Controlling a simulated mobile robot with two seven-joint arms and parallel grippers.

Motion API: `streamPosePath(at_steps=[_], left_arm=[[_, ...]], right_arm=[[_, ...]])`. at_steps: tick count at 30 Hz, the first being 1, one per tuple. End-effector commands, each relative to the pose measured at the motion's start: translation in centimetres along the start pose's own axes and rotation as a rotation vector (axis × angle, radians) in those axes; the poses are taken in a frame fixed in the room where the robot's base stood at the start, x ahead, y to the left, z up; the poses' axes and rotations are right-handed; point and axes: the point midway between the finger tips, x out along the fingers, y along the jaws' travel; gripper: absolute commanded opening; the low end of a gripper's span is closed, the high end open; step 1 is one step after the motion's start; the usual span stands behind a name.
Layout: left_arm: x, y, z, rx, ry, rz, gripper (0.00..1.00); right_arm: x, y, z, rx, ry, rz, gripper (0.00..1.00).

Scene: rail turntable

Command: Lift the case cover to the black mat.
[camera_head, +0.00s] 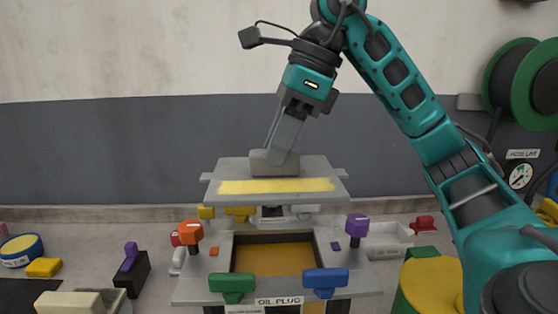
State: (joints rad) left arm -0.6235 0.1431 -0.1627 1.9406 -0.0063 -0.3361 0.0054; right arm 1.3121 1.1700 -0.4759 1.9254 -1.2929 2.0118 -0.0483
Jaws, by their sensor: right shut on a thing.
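The case cover (230,172) is a grey plate with a yellow stripe along its near edge. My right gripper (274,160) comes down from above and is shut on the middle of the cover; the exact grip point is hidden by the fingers. The cover hangs roughly level above and behind the open case (190,290), whose square opening shows an amber interior. A black mat (18,294) shows in part at the lower left corner. My left gripper is not in view.
Orange (190,232), purple (357,227), green (232,284) and blue (325,280) knobs stand around the case opening. A white bin (390,238) stands right.

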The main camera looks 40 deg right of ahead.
Motion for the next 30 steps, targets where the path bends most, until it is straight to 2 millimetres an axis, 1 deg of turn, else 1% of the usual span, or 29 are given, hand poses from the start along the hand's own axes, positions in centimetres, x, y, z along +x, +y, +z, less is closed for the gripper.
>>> streamPosePath(at_steps=[1, 3, 15, 24, 30], left_arm=[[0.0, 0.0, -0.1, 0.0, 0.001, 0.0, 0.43], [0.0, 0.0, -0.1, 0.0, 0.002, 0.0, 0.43], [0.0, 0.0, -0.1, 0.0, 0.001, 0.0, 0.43], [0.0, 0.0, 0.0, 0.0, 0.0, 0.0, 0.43], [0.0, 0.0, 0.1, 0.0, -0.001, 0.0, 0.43]], right_arm=[[-0.7, 0.0, 0.2, 0.001, -0.006, -0.005, 0.0], [-1.2, 0.0, 0.5, 0.001, -0.007, -0.005, 0.0], [-4.3, 0.0, 1.7, 0.003, -0.007, -0.005, 0.0], [-5.9, 0.0, 2.4, 0.001, -0.006, -0.002, 0.0], [-6.5, 0.0, 2.6, 0.002, -0.005, -0.002, 0.0]])
